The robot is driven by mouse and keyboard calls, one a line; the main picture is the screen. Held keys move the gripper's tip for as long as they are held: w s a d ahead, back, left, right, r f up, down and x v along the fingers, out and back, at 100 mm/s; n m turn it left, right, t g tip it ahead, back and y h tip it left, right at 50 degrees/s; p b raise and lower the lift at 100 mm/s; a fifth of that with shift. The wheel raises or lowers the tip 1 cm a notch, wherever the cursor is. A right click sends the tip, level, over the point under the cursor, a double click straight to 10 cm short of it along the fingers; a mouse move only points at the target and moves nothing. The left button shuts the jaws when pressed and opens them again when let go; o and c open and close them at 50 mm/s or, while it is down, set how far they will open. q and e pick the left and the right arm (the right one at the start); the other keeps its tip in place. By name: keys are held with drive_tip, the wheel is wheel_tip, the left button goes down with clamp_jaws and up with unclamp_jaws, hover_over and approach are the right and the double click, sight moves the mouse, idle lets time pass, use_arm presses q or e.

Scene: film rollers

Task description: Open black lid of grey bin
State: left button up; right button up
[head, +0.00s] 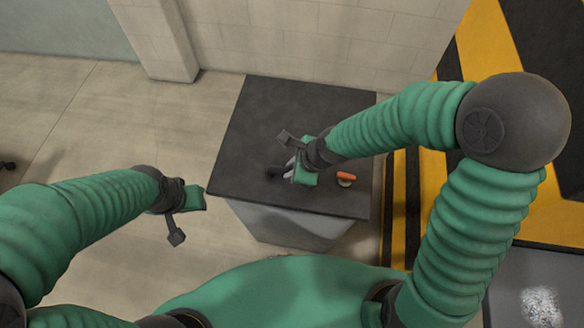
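The grey bin (285,224) stands in front of me, with its wide black lid (265,115) lying flat on top and shut. My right gripper (289,168) is over the middle of the lid, pointing left and down, with a dark shadow on the lid beside its tip. I cannot tell whether it touches the lid. Small grey finger parts show at its green end, but their gap is unclear. My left gripper (198,198) is off the lid's left front corner, over the floor, apart from the bin. Its fingers are not clear.
A tiled wall (315,40) and a pillar (157,40) are behind the bin. Yellow and black striping (480,60) lies to the right. Open floor (110,120) is on the left.

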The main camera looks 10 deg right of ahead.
drive_tip(key=shift+a, duration=0.2)
clamp_jaws()
drive_tip(key=shift+d, duration=0.15)
idle(0.7)
drive_tip(key=shift+w+r+p, duration=0.15)
drive_tip(key=shift+r+p, duration=0.3)
drive_tip(key=shift+p, duration=0.15)
drive_tip(key=w+d+r+g+p, duration=0.1)
drive_tip(key=w+r+p, duration=0.2)
drive_tip(key=r+p, duration=0.3)
drive_tip(key=w+d+r+g+p, duration=0.1)
drive_tip(key=w+r+p, duration=0.3)
drive_tip(key=r+p, duration=0.3)
drive_tip(key=w+d+r+g+y+p, duration=0.1)
drive_tip(key=w+r+p, duration=0.3)
drive_tip(key=p, duration=0.6)
drive_tip(key=shift+d+r+m+g, duration=0.3)
drive_tip(key=shift+d+r+m, duration=0.1)
drive_tip(key=shift+r, duration=1)
drive_tip(key=shift+w, duration=0.1)
